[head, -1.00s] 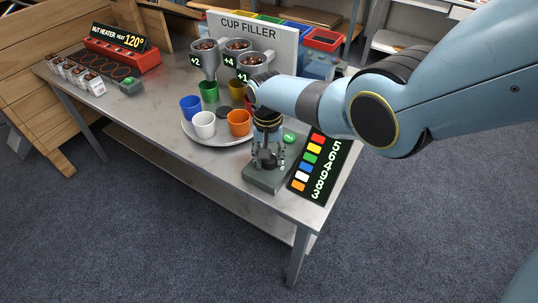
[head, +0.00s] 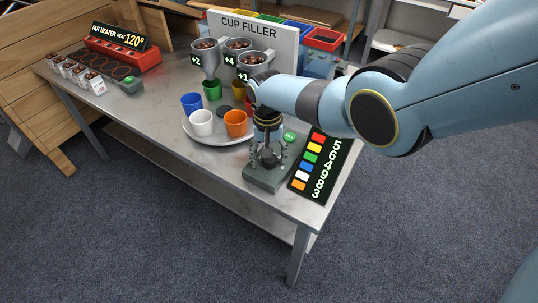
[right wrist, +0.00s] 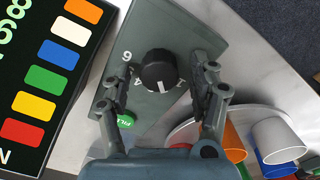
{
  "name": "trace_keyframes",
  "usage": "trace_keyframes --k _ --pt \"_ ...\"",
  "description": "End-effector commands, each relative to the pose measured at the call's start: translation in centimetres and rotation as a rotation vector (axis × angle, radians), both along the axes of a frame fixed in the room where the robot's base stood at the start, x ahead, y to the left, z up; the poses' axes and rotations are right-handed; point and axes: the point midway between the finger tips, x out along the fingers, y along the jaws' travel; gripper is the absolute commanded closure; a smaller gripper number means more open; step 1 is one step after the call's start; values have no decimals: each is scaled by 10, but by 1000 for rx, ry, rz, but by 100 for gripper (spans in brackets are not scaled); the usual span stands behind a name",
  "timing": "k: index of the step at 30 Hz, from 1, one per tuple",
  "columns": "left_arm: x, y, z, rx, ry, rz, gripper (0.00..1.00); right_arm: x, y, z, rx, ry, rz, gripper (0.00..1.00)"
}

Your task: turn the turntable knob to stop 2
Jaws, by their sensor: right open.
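The black turntable knob (right wrist: 158,72) sits on a grey-green control box (right wrist: 180,28), with its white mark toward the lower edge of the right wrist view. A 6 and a 4 show left of it; a mark at its lower right is partly hidden. My right gripper (right wrist: 166,80) is open, with one finger on each side of the knob; contact is unclear. In the head view my right gripper (head: 268,158) points down over the box and hides most of the knob. The round turntable (head: 222,142) carries blue, white, orange, green and yellow cups. My left gripper is not in view.
A green button (right wrist: 125,119) lies beside the knob. A colour-number board (head: 322,172) lies right of the box. Filler funnels (head: 208,62) stand over the turntable. The red nut heater (head: 120,55) and small filled containers (head: 78,72) are at the left. The table's front left is clear.

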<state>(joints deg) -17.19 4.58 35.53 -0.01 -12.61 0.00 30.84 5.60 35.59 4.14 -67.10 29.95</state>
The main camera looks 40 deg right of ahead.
Motion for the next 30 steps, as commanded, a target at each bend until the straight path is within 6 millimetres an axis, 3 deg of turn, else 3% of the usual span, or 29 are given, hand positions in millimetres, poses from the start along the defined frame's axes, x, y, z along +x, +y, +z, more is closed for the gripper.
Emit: trace_keyframes --k 5,11,24,30 --pt "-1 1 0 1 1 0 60 0 0 1 0 0 0 39" --pt "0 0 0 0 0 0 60 1 0 18 0 -2 0 39" --pt "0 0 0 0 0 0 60 2 1 102 -1 -3 0 39" --pt "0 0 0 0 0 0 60 1 2 118 -1 1 0 39"
